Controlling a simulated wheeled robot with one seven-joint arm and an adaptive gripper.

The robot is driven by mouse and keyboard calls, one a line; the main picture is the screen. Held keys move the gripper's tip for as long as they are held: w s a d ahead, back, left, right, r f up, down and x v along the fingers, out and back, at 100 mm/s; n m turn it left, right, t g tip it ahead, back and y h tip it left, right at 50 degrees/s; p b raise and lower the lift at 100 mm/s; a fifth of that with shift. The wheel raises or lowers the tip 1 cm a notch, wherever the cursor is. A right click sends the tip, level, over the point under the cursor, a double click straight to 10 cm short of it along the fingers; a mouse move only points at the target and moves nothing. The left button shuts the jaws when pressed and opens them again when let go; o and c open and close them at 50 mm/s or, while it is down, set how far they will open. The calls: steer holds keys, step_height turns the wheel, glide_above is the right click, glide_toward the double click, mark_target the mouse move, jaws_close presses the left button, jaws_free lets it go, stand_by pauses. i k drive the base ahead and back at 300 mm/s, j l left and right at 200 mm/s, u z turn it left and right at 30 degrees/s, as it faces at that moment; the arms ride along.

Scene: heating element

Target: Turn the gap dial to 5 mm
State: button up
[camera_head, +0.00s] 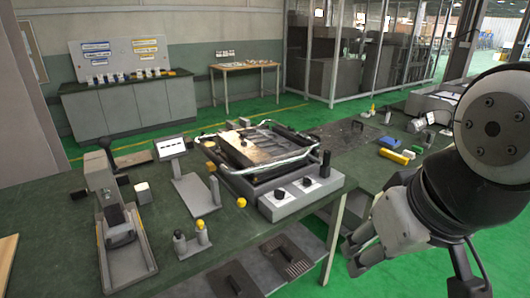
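The heating device (270,160) is a low grey unit with a silver rail frame, standing on the dark green bench. Its sloped front panel (300,198) carries a black knob on the left (280,194) and another on the right (307,182). I cannot tell which one is the gap dial, and their marks are too small to read. A black upright part (325,164) stands at the panel's right end. My gripper (354,254) hangs at the lower right, in front of the bench edge and apart from the panel. Its finger opening is unclear from this angle.
A press-like tool (125,245) stands on the bench at left. A grey stand with a white display (170,147) and small posts (191,240) are left of the device. Yellow blocks (393,156) lie to the right. Dark plates (286,256) sit below the bench front.

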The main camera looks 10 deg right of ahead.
mark_target(279, 194)
steer(key=i+j+z, duration=0.15)
steer(key=i+j, duration=0.2)
steer(key=i+j+z, duration=0.2)
steer(key=j, duration=0.3)
steer(key=i, duration=0.1)
